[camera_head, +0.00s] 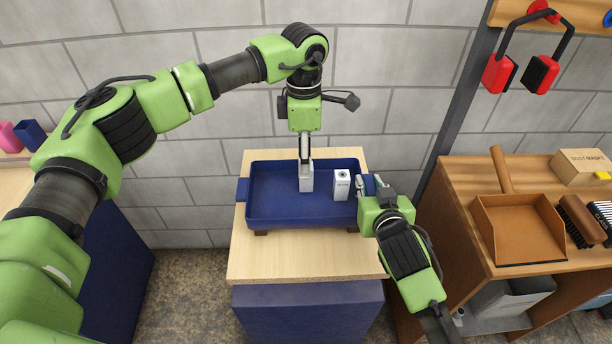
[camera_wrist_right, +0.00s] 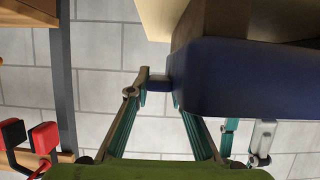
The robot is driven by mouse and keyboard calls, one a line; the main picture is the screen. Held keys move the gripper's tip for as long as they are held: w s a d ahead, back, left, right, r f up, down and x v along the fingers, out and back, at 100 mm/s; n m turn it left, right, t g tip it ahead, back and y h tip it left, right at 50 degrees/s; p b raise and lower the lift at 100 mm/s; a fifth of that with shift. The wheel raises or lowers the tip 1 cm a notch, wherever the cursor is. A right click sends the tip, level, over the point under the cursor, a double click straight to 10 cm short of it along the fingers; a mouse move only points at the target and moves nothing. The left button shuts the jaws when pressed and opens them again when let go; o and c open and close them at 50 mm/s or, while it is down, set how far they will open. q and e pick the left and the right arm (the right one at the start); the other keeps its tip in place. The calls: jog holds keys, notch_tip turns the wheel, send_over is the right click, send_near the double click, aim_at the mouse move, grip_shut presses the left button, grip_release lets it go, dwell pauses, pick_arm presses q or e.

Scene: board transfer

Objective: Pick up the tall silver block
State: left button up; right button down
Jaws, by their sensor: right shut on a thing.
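Two silver blocks stand upright in the blue tray (camera_head: 270,212). One silver block (camera_head: 306,182) is near the tray's middle, directly below my left gripper (camera_head: 305,160). The other silver block (camera_head: 342,188), with dark marks on its front and top, stands to its right. Which block is taller is hard to judge from above. My left gripper points down and its tips meet the top of the middle block; its fingers show edge-on, so their gap is hidden. My right gripper (camera_head: 368,186) is shut on the tray's right handle, which shows between its fingers in the right wrist view (camera_wrist_right: 160,84).
The tray rests on a pale wooden-topped stand (camera_head: 300,262). At right, a wooden bench (camera_head: 465,210) holds a brown dustpan (camera_head: 520,230), brushes and a box (camera_head: 583,166). Red ear defenders (camera_head: 540,72) hang above it. A block wall stands behind.

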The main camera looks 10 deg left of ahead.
pick_arm(q)
jog(key=shift+d+f, duration=0.2)
jog(key=shift+f, duration=2.55)
jog(key=shift+r, duration=0.1)
grip_shut()
